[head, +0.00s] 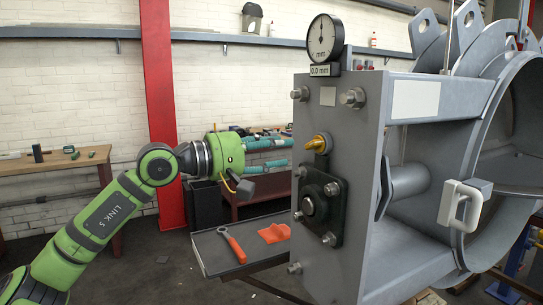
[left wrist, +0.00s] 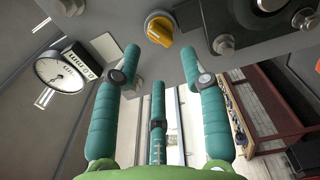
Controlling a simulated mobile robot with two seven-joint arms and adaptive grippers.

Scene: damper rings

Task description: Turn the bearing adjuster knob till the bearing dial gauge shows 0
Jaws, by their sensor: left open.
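The bearing adjuster knob (head: 318,143) is a small yellow knob on the face of the grey bearing housing. It also shows in the left wrist view (left wrist: 159,29), above the fingertips. The round dial gauge (head: 325,38) stands on top of the housing. Its needle points straight up and the label under it reads 0.0 mm. The gauge also shows tilted in the left wrist view (left wrist: 61,73). My left gripper (head: 287,152) has teal fingers and is open and empty, pointing at the housing, with the knob apart from its fingers. My right gripper is not in view.
A grey tray (head: 216,254) below the knob holds a red-orange wrench (head: 233,246) and an orange part (head: 274,233). A black bearing block (head: 322,205) and bolts stick out below the knob. A red column (head: 160,100) stands behind my left arm.

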